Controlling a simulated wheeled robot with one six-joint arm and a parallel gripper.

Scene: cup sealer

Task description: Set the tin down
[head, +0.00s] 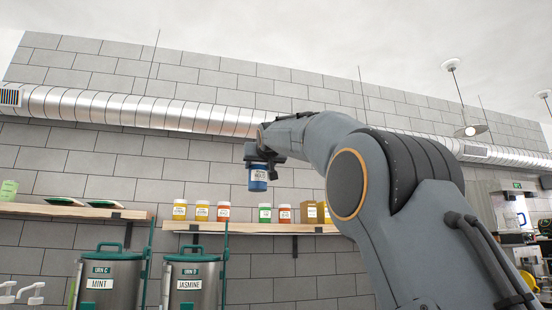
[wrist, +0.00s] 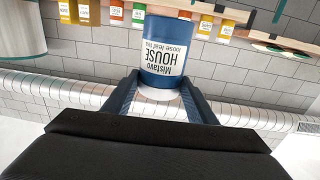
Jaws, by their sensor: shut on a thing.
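My gripper (wrist: 160,98) is shut on a blue tin (wrist: 166,45) with a white label, its fingers on either side of the tin. The wrist picture is upside down, and the label reads "HOUSE" with smaller text. In the head view the same tin (head: 258,178) hangs below my gripper (head: 260,160), in the air in front of the grey block wall. It appears upright there. No surface shows directly touching its underside.
A wooden shelf (head: 250,228) holds several small tins, including a green one (head: 265,213). Another shelf (head: 60,211) is at the left. Below stand two urns labelled MINT (head: 108,273) and JASMINE (head: 190,272). A silver duct (head: 140,108) crosses the wall.

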